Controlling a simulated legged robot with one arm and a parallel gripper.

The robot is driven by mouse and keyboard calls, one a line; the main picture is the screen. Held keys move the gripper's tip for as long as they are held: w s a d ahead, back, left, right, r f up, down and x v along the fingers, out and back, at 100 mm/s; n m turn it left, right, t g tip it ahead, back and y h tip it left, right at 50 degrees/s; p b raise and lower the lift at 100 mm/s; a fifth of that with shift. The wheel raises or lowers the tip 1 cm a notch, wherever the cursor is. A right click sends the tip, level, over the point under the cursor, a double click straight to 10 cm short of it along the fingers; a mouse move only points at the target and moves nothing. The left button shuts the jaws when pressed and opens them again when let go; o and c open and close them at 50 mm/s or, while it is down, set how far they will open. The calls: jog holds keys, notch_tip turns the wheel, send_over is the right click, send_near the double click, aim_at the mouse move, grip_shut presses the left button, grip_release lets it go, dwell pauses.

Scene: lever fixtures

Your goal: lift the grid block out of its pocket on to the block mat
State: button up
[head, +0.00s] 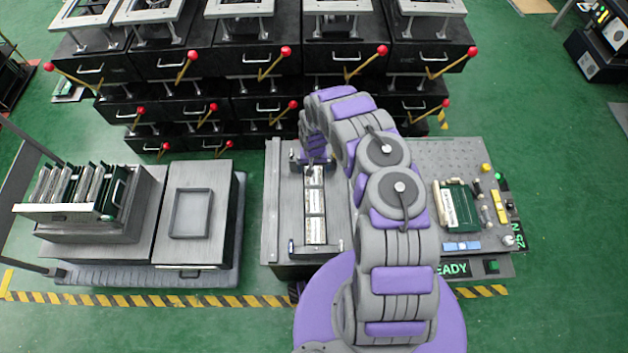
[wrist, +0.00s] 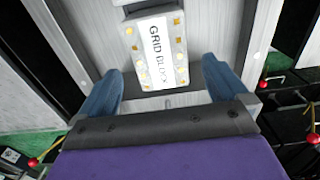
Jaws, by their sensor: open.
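In the head view my gripper (head: 313,158) is at the far end of a row of white labelled blocks (head: 315,202) in a long fixture. The labels there are too small to read. I cannot tell for sure which surface is the block mat.
A grey plate with a raised rectangular rim (head: 176,212) stands at left, beside a rack of boards (head: 75,190). A perforated plate with a green board (head: 458,207) lies right of my arm. Black lever fixtures with red knobs (head: 286,51) line the back.

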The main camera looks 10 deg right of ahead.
aim_at(314, 176)
jog(key=f, duration=0.2)
jog(key=f+b, duration=0.1)
jog(key=f, duration=0.1)
jog(key=f+b, duration=0.1)
jog(key=f, duration=0.1)
jog(key=shift+s+f, duration=0.2)
jog(key=shift+s, duration=0.05)
jog(key=shift+r, duration=0.1)
jog(key=shift+c, duration=0.4)
jog(key=shift+w, duration=0.1)
jog(key=c, duration=1.1)
jog(key=shift+c, duration=0.2)
